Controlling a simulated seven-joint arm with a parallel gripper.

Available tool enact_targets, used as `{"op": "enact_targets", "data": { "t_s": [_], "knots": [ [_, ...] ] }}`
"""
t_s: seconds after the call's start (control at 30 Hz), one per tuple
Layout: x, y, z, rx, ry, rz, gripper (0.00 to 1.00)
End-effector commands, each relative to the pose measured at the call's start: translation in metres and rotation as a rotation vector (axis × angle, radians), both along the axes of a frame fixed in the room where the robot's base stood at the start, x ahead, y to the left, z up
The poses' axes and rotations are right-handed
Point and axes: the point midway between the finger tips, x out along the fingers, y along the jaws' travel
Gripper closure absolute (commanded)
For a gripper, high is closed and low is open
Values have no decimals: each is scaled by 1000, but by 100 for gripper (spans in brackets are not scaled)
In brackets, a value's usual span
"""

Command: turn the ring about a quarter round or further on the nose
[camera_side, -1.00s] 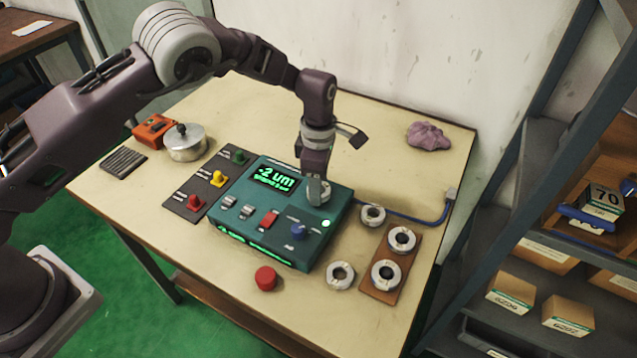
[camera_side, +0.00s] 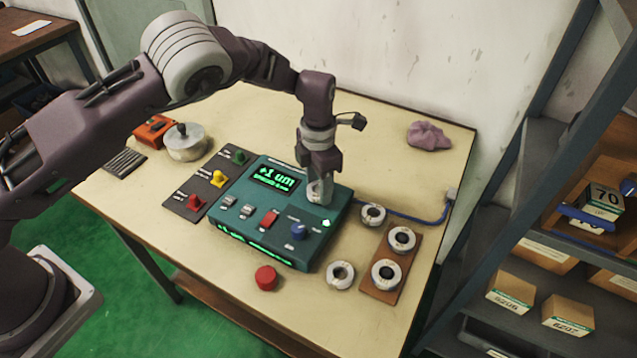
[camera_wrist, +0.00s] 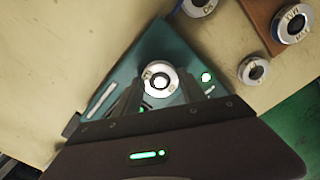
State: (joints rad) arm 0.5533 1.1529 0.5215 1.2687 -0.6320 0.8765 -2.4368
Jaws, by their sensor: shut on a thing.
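The ring (camera_wrist: 159,77) sits on the nose on top of the teal gauge box (camera_side: 276,238); its pale rim also shows in the side view (camera_side: 320,190). My gripper (camera_side: 318,184) points down at the ring with its jaws shut on it. In the wrist view both fingers reach the ring's near side, and its dark bore and the marks on its face show. The gauge display (camera_side: 276,178) reads +1 um, and a green lamp (camera_side: 326,223) is lit.
Two loose rings (camera_side: 340,275) (camera_side: 373,215) lie right of the box. A brown board (camera_side: 380,292) holds two more. A blue cable (camera_side: 425,219) runs behind them. A red button (camera_side: 266,278) is in front.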

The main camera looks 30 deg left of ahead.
Motion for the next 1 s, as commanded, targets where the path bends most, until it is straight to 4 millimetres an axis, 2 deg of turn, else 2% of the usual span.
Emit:
{"op": "enact_targets", "data": {
  "t_s": [0.1,0.27,0.47,0.63,0.83,1.0],
  "knots": [
    [-4,-1,-4,1,10,6,100],
    [-5,-1,-5,3,13,213,100],
    [-5,-1,-5,3,13,233,100],
    [-3,1,-6,5,11,445,100],
    [-3,1,-6,5,11,460,100],
    [-3,3,-7,7,11,672,100]
  ]
}}
